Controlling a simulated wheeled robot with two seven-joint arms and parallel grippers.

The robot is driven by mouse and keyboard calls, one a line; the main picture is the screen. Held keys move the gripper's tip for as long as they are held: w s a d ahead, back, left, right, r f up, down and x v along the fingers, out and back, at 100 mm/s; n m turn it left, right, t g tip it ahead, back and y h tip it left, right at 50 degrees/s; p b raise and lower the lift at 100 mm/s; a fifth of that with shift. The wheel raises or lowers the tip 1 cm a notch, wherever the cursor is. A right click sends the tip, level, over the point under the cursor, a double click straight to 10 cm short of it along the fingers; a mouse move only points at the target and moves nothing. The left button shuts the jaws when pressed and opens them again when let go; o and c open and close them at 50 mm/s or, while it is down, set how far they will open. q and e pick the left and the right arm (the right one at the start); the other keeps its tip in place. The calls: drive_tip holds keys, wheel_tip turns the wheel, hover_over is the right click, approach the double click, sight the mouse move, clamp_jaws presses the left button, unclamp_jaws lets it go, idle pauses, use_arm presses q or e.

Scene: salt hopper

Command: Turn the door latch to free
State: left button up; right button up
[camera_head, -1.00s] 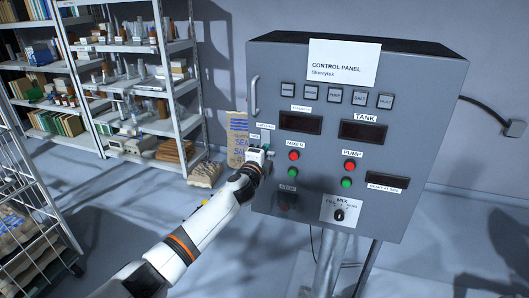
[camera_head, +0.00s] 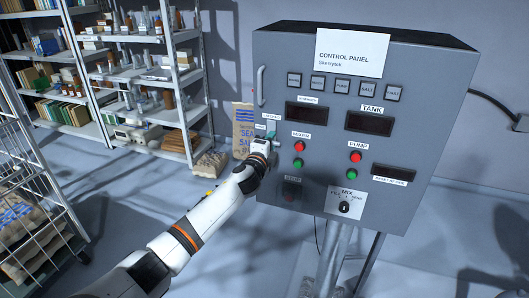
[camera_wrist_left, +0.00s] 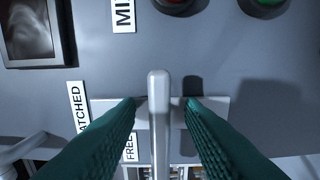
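The door latch (camera_wrist_left: 159,120) is a pale grey bar on the left side of the control panel door. In the left wrist view it points along the picture's vertical, over a pale cross plate, with labels "LATCHED" (camera_wrist_left: 77,108) and "FREE" (camera_wrist_left: 131,146) to its left. My left gripper (camera_wrist_left: 160,104) has its teal fingers on either side of the bar, with a visible gap on both sides. In the head view my left gripper (camera_head: 269,142) is at the panel's left edge and partly hides the latch. My right gripper is not in view.
The control panel (camera_head: 420,130) stands on a post and carries displays, buttons and a mix knob (camera_head: 344,207). A door handle (camera_head: 261,86) is above the latch. A paper sack (camera_head: 243,128) and shelves (camera_head: 190,90) stand behind to the left. A wire cart (camera_head: 40,190) is far left.

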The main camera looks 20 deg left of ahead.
use_arm(q)
drive_tip(key=s+b, duration=0.1)
drive_tip(key=s, duration=1)
drive_tip(key=shift+s+a, duration=0.2)
drive_tip(key=shift+s, duration=0.1)
drive_tip(key=shift+f, duration=0.1)
drive_tip(key=s+a+f+n+g+b, duration=0.1)
drive_tip(key=s+f+n+g, duration=0.1)
drive_tip(key=f, duration=0.9)
drive_tip(key=s+a+f+n+g+y, duration=0.1)
drive_tip(key=s+a+f+n+g, duration=0.15)
drive_tip(key=f, duration=0.85)
drive_tip(key=s+a+f+n+g+b, duration=0.1)
drive_tip(key=s+f+n+g, duration=0.15)
drive_tip(key=f, duration=0.85)
drive_tip(key=s+f+n+g+b, duration=0.1)
drive_tip(key=s+f+n+g, duration=0.25)
drive_tip(key=s+f, duration=1.45)
drive_tip(key=s+d+f+n+g, duration=0.1)
drive_tip(key=s+f, duration=0.4)
drive_tip(key=s, duration=0.6)
drive_tip(key=s+d+f+n+g+b, duration=0.1)
drive_tip(key=s+f+n+g, duration=0.1)
drive_tip(key=s+f, duration=0.4)
drive_tip(key=s+d+f+n+g, duration=0.1)
drive_tip(key=s+f, duration=0.4)
drive_tip(key=s, duration=1.2)
drive_tip(key=shift+d+f+n+g+b, duration=0.2)
drive_tip(key=shift+n+g+b, duration=0.1)
drive_tip(key=shift+n+g, duration=0.75)
